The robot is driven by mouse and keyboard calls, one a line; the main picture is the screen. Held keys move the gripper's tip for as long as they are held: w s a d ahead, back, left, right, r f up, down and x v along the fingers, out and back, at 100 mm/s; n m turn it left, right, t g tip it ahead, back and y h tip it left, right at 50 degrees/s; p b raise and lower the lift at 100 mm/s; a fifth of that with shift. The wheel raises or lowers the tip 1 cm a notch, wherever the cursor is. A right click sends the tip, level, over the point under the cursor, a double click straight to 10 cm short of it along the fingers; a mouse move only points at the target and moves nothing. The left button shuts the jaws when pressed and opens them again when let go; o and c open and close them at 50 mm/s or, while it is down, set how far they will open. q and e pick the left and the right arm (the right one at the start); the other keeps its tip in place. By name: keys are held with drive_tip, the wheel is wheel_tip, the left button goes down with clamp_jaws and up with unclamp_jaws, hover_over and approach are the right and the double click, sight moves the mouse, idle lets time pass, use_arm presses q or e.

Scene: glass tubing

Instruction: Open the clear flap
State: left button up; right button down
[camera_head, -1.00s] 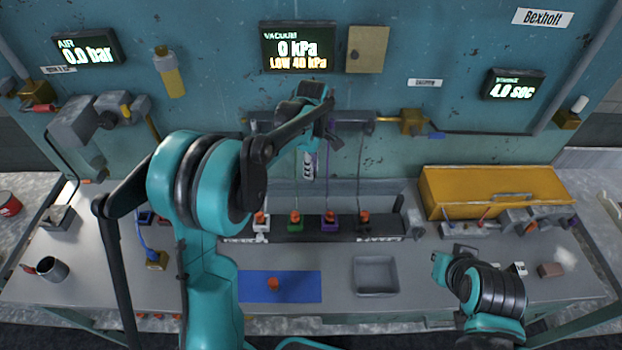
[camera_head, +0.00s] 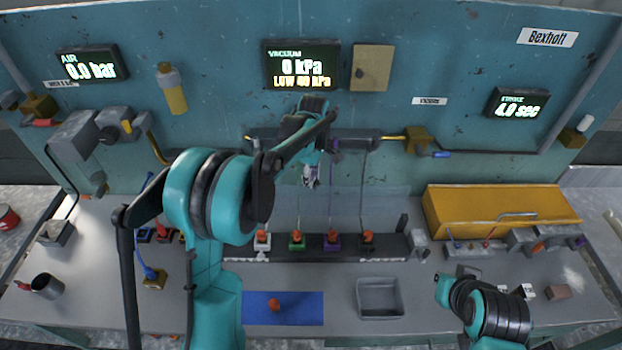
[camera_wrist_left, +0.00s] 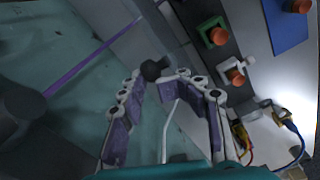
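The clear flap (camera_head: 345,205) is a faint see-through panel behind the row of fittings on the bench; its outline is hard to make out. My left gripper (camera_head: 310,183) hangs in front of the wall above the row, pointing down. In the left wrist view its purple-padded fingers (camera_wrist_left: 151,77) stand apart, with a dark round knob (camera_wrist_left: 156,67) at or just beyond their tips. I cannot tell whether they touch it. My right arm (camera_head: 495,310) is low at the right; its gripper is not clearly visible.
A dark rail (camera_head: 282,253) carries several coloured fittings with red knobs. Thin tubes run down to it from a bar on the wall. A blue mat (camera_head: 300,308) and a grey tray (camera_head: 380,298) lie in front. A yellow box (camera_head: 500,208) stands at the right.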

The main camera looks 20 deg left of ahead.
use_arm(q)
drive_tip(key=shift+o, duration=1)
drive_tip(key=w+f, duration=0.1)
drive_tip(key=w+d+f, duration=0.1)
drive_tip(key=shift+f, duration=0.3)
drive_tip(key=shift+s+r, duration=0.4)
drive_tip(key=shift+r, duration=0.05)
drive_tip(key=shift+w+a+r, duration=0.1)
drive_tip(key=shift+a+r, duration=0.05)
drive_tip(key=shift+r, duration=0.2)
wheel_tip(320, 180, up, 11)
use_arm(e)
drive_tip(key=shift+w+f, duration=0.3)
drive_tip(key=shift+w, duration=0.5)
use_arm(q)
drive_tip(key=shift+w, duration=0.1)
